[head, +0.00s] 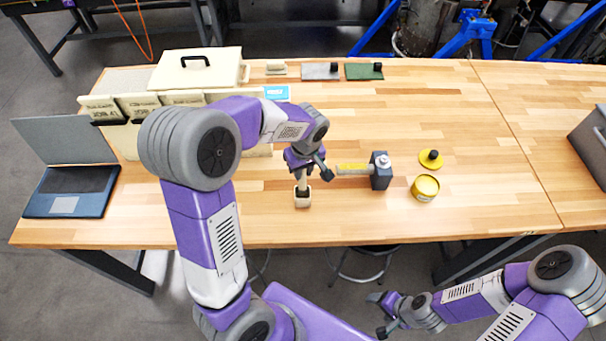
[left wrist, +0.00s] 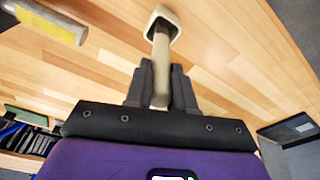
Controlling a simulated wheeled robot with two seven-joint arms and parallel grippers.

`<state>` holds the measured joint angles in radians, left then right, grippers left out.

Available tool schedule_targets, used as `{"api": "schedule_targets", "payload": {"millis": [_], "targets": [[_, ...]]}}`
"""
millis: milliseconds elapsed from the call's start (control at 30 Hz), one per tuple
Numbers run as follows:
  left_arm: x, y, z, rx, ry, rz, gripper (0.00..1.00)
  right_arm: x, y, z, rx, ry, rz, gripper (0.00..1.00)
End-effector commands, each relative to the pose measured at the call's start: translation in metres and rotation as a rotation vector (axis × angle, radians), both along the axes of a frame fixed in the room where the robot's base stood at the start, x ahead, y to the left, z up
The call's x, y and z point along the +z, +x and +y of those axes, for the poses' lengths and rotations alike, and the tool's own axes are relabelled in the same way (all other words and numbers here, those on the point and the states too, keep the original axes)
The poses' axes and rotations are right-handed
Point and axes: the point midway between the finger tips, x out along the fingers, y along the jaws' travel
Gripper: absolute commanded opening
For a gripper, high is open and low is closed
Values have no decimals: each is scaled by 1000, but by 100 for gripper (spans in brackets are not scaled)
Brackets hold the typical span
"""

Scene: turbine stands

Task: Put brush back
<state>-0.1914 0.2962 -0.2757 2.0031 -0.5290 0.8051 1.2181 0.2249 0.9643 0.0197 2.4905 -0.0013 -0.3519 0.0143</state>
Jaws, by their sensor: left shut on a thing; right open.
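My left gripper (head: 303,172) is over the middle front of the wooden table, pointing down. It is shut on the pale handle of the brush (left wrist: 160,72), which shows between the fingers (left wrist: 160,88) in the left wrist view. The handle's far end goes into a small cream cup-shaped piece (head: 302,201), seen also in the left wrist view (left wrist: 153,18). The bristles are not visible, and I cannot tell whether this piece rests on the table. My right gripper (head: 383,315) is open and empty, low in front of the table's front edge.
A dark block with a yellow-marked bar (head: 381,178) lies right of my left gripper. A yellow tin (head: 425,188) and a yellow disc with a black knob (head: 430,160) are further right. A laptop (head: 72,190), cream bins (head: 140,106) and a lidded case (head: 197,72) stand left.

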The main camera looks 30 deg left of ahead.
Motion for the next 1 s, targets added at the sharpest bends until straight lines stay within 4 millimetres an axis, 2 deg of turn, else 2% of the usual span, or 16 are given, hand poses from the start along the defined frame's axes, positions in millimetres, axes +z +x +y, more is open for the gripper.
{"api": "schedule_targets", "payload": {"millis": [33, 133, 533, 567, 700, 733, 1000], "targets": [[-9, -1, 1, 1, 1, 4, 0, -1, 0, 0, 0, 0, 0, 71], [-19, 0, 0, 2, 0, 2, 0, -2, 0, 0, 0, 0, 0, 71], [-25, 0, 0, 2, 0, 0, 0, -6, 0, 0, 0, 0, 0, 71], [-25, 0, 0, 2, 0, 0, 25, -6, 0, 0, 0, 0, 0, 71], [-24, 0, 0, 2, 0, 0, 46, -5, 0, 0, 0, 0, 0, 71], [-24, 0, 0, 2, 0, 0, 49, -5, 0, 0, 0, 0, 0, 71], [-23, 0, 0, 2, 0, 0, 49, -4, 0, 0, 0, 0, 0, 71]]}}
